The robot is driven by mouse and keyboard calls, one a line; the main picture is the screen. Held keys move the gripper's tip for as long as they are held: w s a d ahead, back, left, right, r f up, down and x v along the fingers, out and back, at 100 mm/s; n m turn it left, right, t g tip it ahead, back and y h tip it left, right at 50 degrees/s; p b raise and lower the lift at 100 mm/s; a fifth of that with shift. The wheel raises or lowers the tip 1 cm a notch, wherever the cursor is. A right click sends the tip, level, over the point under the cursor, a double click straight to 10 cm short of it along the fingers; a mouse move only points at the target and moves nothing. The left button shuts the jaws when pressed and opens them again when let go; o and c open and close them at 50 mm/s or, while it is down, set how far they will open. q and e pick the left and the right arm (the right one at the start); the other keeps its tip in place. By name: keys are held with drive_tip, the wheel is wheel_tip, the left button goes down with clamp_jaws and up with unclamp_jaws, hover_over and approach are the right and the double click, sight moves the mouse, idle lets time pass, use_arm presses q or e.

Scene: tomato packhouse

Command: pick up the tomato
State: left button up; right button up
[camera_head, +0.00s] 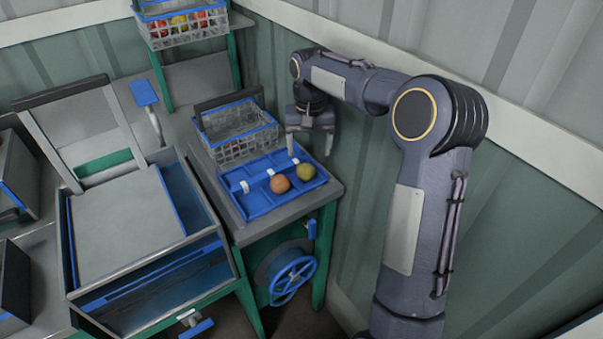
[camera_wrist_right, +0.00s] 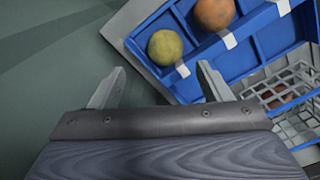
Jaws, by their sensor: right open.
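Two tomatoes sit in the blue divided tray (camera_head: 262,205) on the bench. One is orange-red (camera_head: 280,183); the other is yellow-green (camera_head: 305,171), to its right. My right gripper (camera_head: 309,150) is open and empty, pointing down above the far right part of the tray. In the right wrist view, the yellow-green tomato (camera_wrist_right: 165,47) lies just beyond the open fingers (camera_wrist_right: 160,70), and the orange-red tomato (camera_wrist_right: 214,13) is farther up and right. Neither tomato is between the fingers. I cannot tell which one the task means. My left gripper is not in view.
A grey wire crate (camera_head: 236,148) stands behind the tray; a reddish item (camera_wrist_right: 280,97) shows inside it in the wrist view. A second crate (camera_head: 188,37) holds several tomatoes at the back. The green wall (camera_head: 350,210) is close on the right.

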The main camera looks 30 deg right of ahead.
sight(306, 166)
drive_tip(key=f, duration=0.4)
drive_tip(key=a+f, duration=0.1)
drive_tip(key=f, duration=0.2)
drive_tip(key=shift+r, duration=0.1)
drive_tip(key=c, duration=0.8)
